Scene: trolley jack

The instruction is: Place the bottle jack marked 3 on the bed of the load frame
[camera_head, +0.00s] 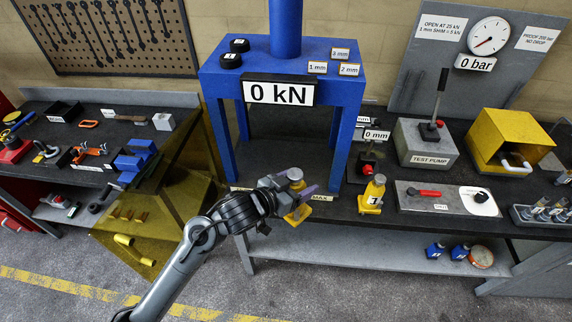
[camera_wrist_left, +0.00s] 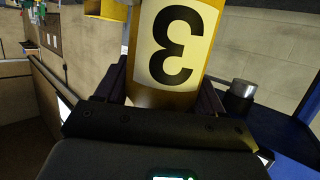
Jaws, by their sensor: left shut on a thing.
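My left gripper (camera_head: 291,191) is shut on the yellow bottle jack (camera_head: 298,215), whose metal top (camera_head: 294,174) points up. In the left wrist view the jack (camera_wrist_left: 145,97) fills the space between the fingers, and its pale label with a black 3 faces the camera. The blue load frame (camera_head: 286,62) stands on the bench behind the gripper, with a 0 kN sign on its crossbeam. The held jack is in front of the frame's opening, near the bench's front edge. The frame's bed is dark and partly hidden by my gripper. My right gripper is not in view.
A yellow jack marked 1 (camera_head: 372,195) stands just right of the frame. The test pump (camera_head: 426,145), a yellow box (camera_head: 505,140) and a grey panel (camera_head: 447,198) lie farther right. A tilted amber see-through panel (camera_head: 185,150) stands left of the frame.

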